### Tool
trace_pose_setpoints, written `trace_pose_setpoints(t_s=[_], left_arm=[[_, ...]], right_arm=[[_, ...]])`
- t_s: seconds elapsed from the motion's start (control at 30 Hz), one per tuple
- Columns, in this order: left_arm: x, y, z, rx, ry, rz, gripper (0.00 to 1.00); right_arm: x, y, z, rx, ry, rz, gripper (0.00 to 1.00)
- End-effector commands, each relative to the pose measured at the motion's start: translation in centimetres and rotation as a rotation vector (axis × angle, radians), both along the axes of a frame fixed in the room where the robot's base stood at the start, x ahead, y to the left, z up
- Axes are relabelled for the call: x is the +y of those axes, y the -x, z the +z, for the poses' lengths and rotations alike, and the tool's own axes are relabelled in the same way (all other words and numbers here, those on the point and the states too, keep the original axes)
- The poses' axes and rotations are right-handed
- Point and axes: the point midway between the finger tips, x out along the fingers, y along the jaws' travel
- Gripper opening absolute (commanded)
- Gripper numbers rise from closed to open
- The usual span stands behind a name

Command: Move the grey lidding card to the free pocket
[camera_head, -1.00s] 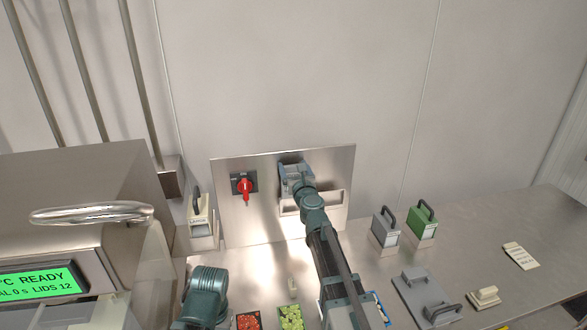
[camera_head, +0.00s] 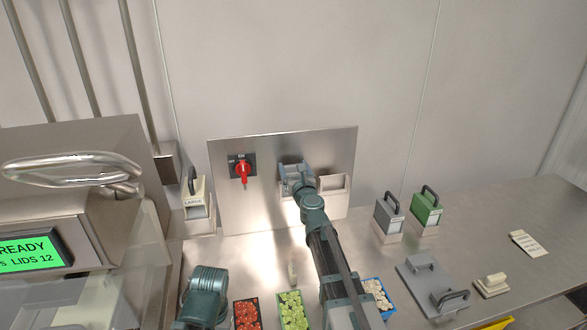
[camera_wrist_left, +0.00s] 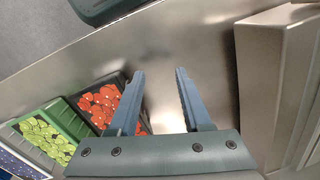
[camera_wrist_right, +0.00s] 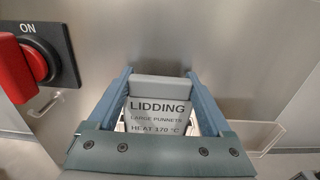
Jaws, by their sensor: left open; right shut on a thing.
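My right gripper (camera_head: 294,172) is shut on the grey lidding card (camera_wrist_right: 160,112), in front of the steel wall panel. The card's print reads LIDDING, LARGE PUNNETS, HEAT 170 °C. A pale pocket (camera_head: 335,184) on the panel shows just right of the gripper, its left part hidden by my arm. A pale edge also shows at the right in the right wrist view (camera_wrist_right: 264,138). I cannot tell whether the card's lower end is inside a pocket. My left gripper (camera_wrist_left: 158,72) is open and empty above the steel counter, beside the punnets.
A red switch (camera_head: 243,171) is on the panel left of the gripper. A cream handled block (camera_head: 196,199) stands left, grey (camera_head: 388,214) and green (camera_head: 427,208) ones right. Red (camera_head: 247,314) and green (camera_head: 292,311) punnets sit in front. The sealing machine (camera_head: 85,190) fills the left.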

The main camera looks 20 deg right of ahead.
Motion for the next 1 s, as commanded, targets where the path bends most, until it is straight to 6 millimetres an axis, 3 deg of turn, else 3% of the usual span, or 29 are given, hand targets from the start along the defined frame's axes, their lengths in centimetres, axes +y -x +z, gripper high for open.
trace_pose_setpoints(t_s=[0.2, 0.23, 0.3, 0.67, 1.0], left_arm=[[0.0, 0.0, -0.3, 0.0, 0.0, 0.0, 0.49], [0.0, 0.0, -0.3, 0.0, 0.0, 0.0, 0.49], [0.0, 0.0, -0.3, 0.0, 0.0, 0.0, 0.49], [0.0, 0.0, -0.3, 0.0, 0.0, 0.0, 0.49], [0.0, 0.0, -0.3, 0.0, 0.0, 0.0, 0.49]], right_arm=[[0.0, 0.0, -0.3, 0.0, 0.0, 0.0, 0.0], [0.0, 0.0, -0.3, 0.0, 0.0, 0.0, 0.87], [0.0, 0.0, -0.3, 0.0, 0.0, 0.0, 1.0], [0.1, 1.0, -0.3, 0.0, 0.0, 0.0, 1.0], [0.5, 8.4, -0.3, 0.0, 0.0, 0.0, 1.0]])
